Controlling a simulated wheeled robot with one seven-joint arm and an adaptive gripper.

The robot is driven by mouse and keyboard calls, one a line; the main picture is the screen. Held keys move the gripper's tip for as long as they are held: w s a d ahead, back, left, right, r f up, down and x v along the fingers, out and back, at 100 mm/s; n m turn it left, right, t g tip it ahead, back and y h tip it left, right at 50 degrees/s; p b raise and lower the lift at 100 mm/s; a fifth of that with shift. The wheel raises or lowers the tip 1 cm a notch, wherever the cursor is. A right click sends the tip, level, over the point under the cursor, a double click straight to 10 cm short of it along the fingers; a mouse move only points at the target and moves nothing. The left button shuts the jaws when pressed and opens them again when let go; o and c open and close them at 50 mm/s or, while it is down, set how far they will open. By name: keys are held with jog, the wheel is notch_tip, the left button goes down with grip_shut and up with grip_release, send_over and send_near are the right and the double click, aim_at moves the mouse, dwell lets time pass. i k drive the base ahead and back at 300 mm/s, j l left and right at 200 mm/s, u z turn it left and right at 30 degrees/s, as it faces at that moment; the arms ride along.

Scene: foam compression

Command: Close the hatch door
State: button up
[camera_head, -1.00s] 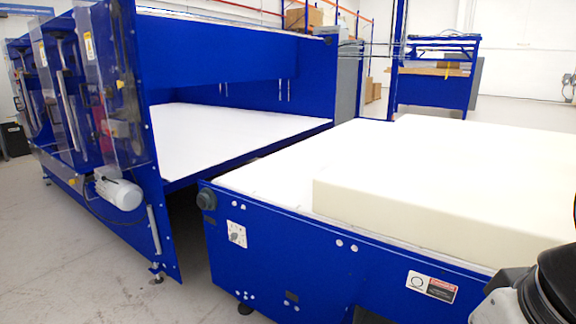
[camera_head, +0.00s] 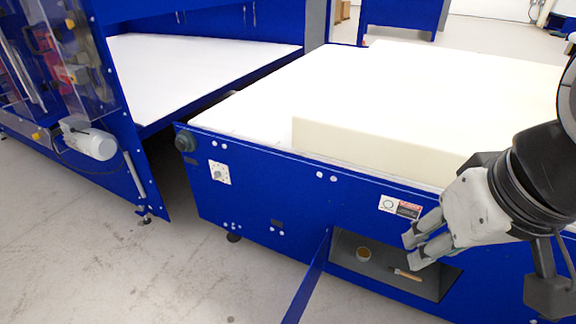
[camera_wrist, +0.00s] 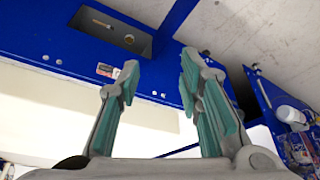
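The hatch door (camera_head: 308,280) is a thin blue panel on the side of the blue conveyor table. It stands swung outward at the left edge of a dark rectangular opening (camera_head: 345,248). My gripper (camera_head: 411,251) is in front of the opening's right part, with the door to its left and apart from it. In the wrist view my gripper (camera_wrist: 159,62) has its two teal-padded fingers spread, with nothing between them. That view, turned over, shows the opening (camera_wrist: 90,24) at upper left and the blue door (camera_wrist: 180,14) beside it.
Inside the opening are a small round container (camera_head: 363,254) and a brush-like tool (camera_head: 405,274). A large cream foam block (camera_head: 430,95) lies on the table above. A blue machine with a white motor (camera_head: 92,143) stands at left. The floor at lower left is clear.

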aim_at(294, 312)
jog(key=j+z, duration=0.3)
jog(key=j, duration=0.5)
jog(key=j+z, duration=0.3)
jog(key=j, duration=0.5)
jog(key=j+z, duration=0.3)
jog(key=j, duration=0.5)
jog(key=j+z, duration=0.3)
jog(key=j, duration=0.3)
jog(key=k+j+z, duration=0.1)
jog(key=j+z, duration=0.2)
jog(key=j, duration=0.25)
jog(key=k+l, duration=0.25)
jog(key=l, duration=0.15)
jog(key=k+l, duration=0.25)
jog(key=l, duration=0.15)
jog(key=k+l, duration=0.25)
jog(key=l, duration=0.1)
